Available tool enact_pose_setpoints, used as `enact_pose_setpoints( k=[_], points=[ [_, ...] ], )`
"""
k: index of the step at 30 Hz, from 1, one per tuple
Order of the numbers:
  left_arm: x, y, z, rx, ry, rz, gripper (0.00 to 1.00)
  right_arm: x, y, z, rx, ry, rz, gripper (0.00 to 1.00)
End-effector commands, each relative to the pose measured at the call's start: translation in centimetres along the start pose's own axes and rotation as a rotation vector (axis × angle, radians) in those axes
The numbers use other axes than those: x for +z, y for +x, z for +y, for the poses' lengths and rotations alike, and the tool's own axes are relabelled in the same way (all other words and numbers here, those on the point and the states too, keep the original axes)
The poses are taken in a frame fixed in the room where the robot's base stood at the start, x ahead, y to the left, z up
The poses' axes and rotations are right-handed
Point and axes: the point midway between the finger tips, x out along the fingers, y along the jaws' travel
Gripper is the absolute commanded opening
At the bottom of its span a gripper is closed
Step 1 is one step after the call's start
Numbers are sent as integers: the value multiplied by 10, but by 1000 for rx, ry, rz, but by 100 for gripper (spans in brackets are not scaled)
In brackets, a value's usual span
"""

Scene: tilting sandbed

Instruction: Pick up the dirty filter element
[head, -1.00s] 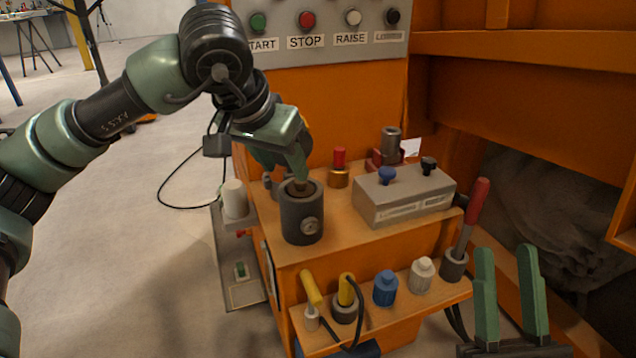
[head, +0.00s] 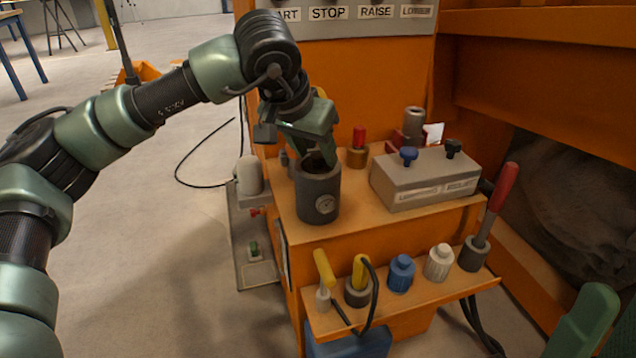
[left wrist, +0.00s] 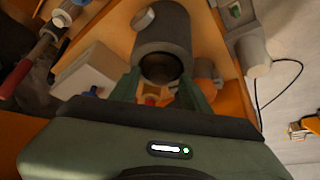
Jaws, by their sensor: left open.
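A dark grey cylindrical housing (head: 318,200) with a round gauge on its front stands on the wooden top of the orange machine. Its open mouth shows in the left wrist view (left wrist: 162,35). Inside the mouth is a dark brownish round thing (left wrist: 160,68), perhaps the dirty filter element; it is too shadowed to be sure. My left gripper (head: 318,158) is right at the housing's mouth, open, its green fingers either side of the opening in the left wrist view (left wrist: 162,90). It holds nothing that I can see. Part of my right gripper (head: 587,318) shows at the bottom right.
A grey box with blue and black knobs (head: 425,180) stands right of the housing. A red-and-brass fitting (head: 357,150) is behind. The front shelf holds yellow-handled tools, a blue cap (head: 401,274), a white cap (head: 439,262) and a red-handled lever (head: 502,190). A pale cylinder (head: 249,176) stands left.

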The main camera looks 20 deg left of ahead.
Motion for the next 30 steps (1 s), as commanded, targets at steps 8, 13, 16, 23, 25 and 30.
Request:
enact_pose_setpoints(
  k=[8, 13, 16, 23, 25, 30],
  points=[
    [-1, 3, 0, 0, 0, 2, 47, -2, -1, 0, 0, 1, 11, 38],
    [0, 3, 0, 0, 0, 1, 2, -2, -1, 0, 0, 1, 10, 38],
    [0, 3, 0, 0, 0, 1, 0, -2, -1, 0, 0, 1, 10, 38],
    [0, 2, 0, 0, -1, 1, 0, -2, -1, 0, 0, 1, 9, 38],
    [0, 2, 0, 0, -1, 1, 0, -2, -1, 0, 0, 1, 9, 38],
    [0, 2, 0, 0, -1, 1, 0, -2, -1, 0, 0, 1, 9, 38]
  ],
)
